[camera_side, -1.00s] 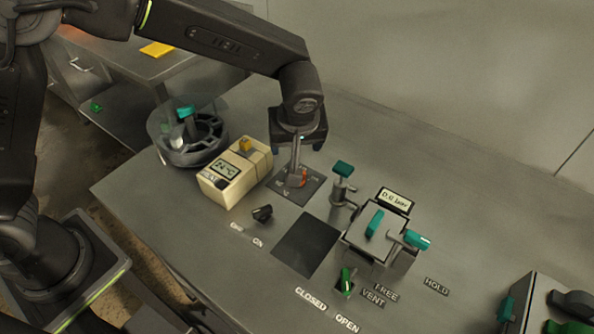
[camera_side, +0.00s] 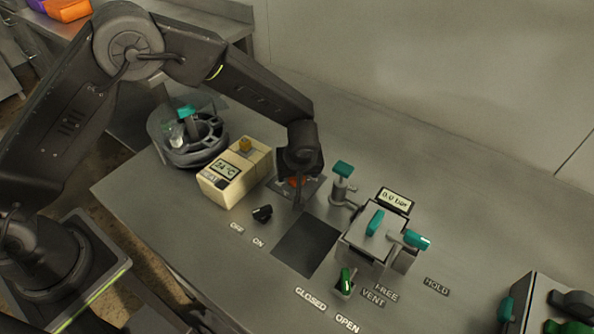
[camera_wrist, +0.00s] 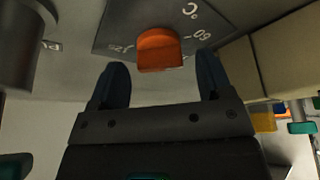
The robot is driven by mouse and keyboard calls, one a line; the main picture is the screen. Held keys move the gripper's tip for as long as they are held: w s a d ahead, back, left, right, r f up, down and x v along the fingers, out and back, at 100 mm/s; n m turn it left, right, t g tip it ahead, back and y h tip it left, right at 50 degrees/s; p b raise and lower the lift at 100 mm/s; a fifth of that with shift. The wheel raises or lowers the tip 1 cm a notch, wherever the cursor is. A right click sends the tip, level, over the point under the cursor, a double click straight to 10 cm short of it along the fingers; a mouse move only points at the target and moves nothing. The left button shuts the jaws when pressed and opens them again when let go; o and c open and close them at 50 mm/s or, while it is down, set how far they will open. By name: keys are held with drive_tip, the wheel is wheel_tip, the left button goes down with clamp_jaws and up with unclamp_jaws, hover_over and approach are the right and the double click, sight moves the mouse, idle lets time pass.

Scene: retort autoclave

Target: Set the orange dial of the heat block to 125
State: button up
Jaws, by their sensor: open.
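The orange dial (camera_side: 296,181) sits on a dark plate behind my gripper, mostly hidden by it in the side view. I see no clear contact. In the side view my gripper (camera_side: 298,196) is low over the plate. The cream block (camera_side: 236,178) beside it has a display reading 24 °C.
A black switch (camera_side: 262,213) with OFF and ON labels is in front. A teal-topped post (camera_side: 342,178) stands close to the right, with a chamber (camera_side: 376,234) and 0.0 bar display (camera_side: 394,198) beyond. A round vessel (camera_side: 190,137) stands left. A dark square (camera_side: 306,246) is bare.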

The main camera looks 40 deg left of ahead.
drive_tip(key=shift+w+a+f, duration=0.1)
drive_tip(key=shift+a+f, duration=0.05)
drive_tip(key=shift+f, duration=0.15)
drive_tip(key=shift+c, duration=0.3)
drive_tip(key=c, duration=0.9)
drive_tip(key=shift+o, duration=0.2)
drive_tip(key=shift+m, duration=0.3)
drive_tip(key=m+h, duration=0.1)
drive_tip(key=m, duration=0.1)
drive_tip(key=m+t, duration=0.1)
drive_tip(key=m, duration=0.1)
drive_tip(key=shift+a+m+h, duration=0.1)
drive_tip(key=shift+m+h, duration=0.2)
drive_tip(key=shift+h, duration=0.1)
drive_tip(key=m+h, duration=0.2)
drive_tip(key=m, duration=0.3)
drive_tip(key=shift+m, duration=0.4)
drive_tip(key=o, duration=0.9)
